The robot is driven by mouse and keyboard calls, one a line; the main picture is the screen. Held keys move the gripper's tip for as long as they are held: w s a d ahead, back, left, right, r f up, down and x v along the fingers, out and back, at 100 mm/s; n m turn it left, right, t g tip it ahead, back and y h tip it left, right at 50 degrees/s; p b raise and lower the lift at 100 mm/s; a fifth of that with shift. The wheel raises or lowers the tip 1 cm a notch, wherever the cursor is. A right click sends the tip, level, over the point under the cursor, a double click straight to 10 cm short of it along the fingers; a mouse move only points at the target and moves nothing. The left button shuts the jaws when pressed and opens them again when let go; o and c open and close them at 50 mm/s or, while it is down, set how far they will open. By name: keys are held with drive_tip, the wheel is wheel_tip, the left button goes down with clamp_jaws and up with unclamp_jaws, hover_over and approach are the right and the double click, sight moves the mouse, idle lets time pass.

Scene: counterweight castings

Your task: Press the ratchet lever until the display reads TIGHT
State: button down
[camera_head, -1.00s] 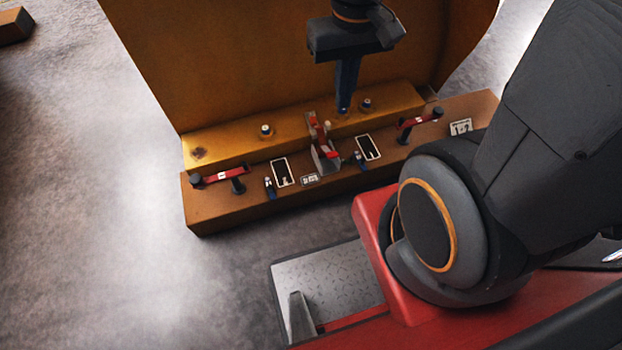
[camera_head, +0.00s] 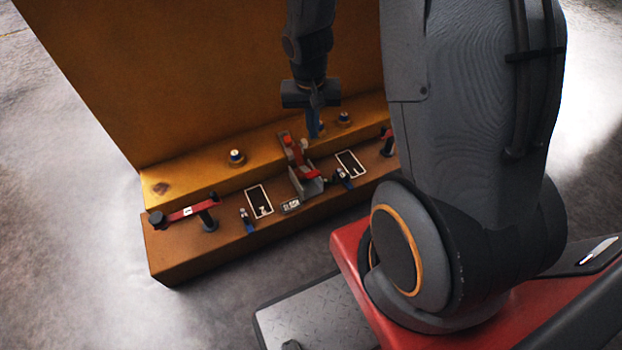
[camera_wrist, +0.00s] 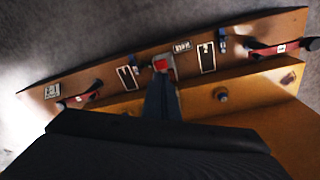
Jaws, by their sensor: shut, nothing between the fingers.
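The ratchet lever (camera_head: 297,152) is red, on a grey metal bracket at the middle of the brown block, and stands up at a tilt. Its red end (camera_wrist: 161,65) shows in the wrist view just beyond my fingertips. The small display (camera_head: 291,205) in front of the bracket appears to read SLACK; it also shows in the wrist view (camera_wrist: 182,46), too small to read surely. My gripper (camera_head: 315,131) points down, fingers shut and empty, just right of and behind the lever's upper end. I cannot tell whether it touches the lever.
A tall ochre casting (camera_head: 200,70) rises behind the block (camera_head: 175,255). Red handles with black knobs (camera_head: 188,212) stand at both ends. Dark framed panels (camera_head: 258,201), small blue-tipped levers (camera_head: 246,220) and round studs (camera_head: 236,157) flank the bracket. Open floor lies left.

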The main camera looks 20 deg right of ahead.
sight(313, 174)
drive_tip(key=w+d+f+m+b, duration=0.1)
drive_tip(key=w+f+b, duration=0.2)
drive_tip(key=f, duration=0.6)
drive_tip(key=w+d+f+m+b, duration=0.1)
drive_tip(key=w+f+b, duration=0.1)
drive_tip(key=f, duration=0.7)
drive_tip(key=shift+w+d+f+b, duration=0.25)
drive_tip(key=shift+w+b, duration=0.15)
drive_tip(key=shift+b, duration=0.5)
drive_tip(key=shift+f, duration=0.15)
drive_tip(key=f+b, duration=0.6)
drive_tip(key=b, duration=0.1)
drive_tip(key=shift+w+d+f, duration=0.15)
drive_tip(key=shift+w+f, duration=0.05)
drive_tip(key=shift+w, duration=0.1)
drive_tip(key=shift+f, duration=0.15)
